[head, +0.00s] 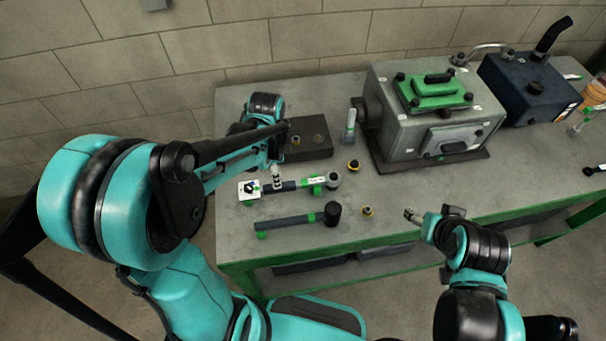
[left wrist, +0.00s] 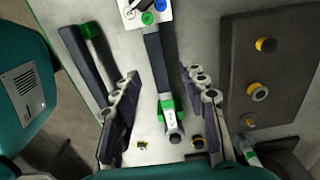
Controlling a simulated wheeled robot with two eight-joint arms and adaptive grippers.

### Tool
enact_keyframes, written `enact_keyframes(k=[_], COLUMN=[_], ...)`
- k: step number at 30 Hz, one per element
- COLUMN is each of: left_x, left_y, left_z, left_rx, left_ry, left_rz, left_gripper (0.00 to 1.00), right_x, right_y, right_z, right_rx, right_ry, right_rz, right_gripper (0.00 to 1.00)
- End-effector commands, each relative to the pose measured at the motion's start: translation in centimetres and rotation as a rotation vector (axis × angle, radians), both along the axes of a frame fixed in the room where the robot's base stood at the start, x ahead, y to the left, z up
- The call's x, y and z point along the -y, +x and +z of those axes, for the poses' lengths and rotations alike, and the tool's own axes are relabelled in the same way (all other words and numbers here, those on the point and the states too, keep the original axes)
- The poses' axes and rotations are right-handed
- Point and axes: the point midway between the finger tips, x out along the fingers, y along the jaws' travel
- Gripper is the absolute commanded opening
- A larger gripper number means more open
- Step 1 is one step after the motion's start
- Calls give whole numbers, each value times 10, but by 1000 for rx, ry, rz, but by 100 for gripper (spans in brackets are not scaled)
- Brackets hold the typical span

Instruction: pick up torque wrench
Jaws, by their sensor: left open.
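The torque wrench (head: 308,183) lies flat on the grey bench, with a dark handle, green bands, a white label and a round metal head at its right end. In the left wrist view the wrench (left wrist: 158,75) runs lengthwise down the middle of the picture. My left gripper (left wrist: 162,105) is open, with its two fingers on either side of the wrench and nothing visibly held. In the head view the left gripper (head: 277,176) is over the handle, partly hidden by the arm. My right gripper (head: 413,216) is over the bench's front edge; its jaw state is unclear.
A black-headed mallet (head: 298,219) lies in front of the wrench. A white card with knobs (head: 248,190) is at the handle end. A dark block (head: 318,150) sits behind, and small brass-coloured rings (head: 367,211) lie nearby. A large grey engine housing (head: 408,132) stands right.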

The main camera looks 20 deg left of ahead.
Motion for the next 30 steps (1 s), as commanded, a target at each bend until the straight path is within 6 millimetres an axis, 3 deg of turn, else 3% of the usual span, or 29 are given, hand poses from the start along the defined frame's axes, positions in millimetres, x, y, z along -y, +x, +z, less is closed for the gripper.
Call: enact_keyframes(k=[16, 26, 30], left_x=[5, 5, 5], left_y=[-1, -1, -1], left_z=[-72, -78, -78], left_rx=[-4, -3, -3], left_ry=[-1, 0, 0], left_rz=[-8, -7, -7], left_gripper=[43, 43, 6], right_x=[0, 0, 0], right_y=[0, 0, 0], right_z=[-28, -29, -29], right_rx=[0, 0, 0], right_ry=[0, 0, 0], right_rz=[0, 0, 0], right_gripper=[62, 62, 62])
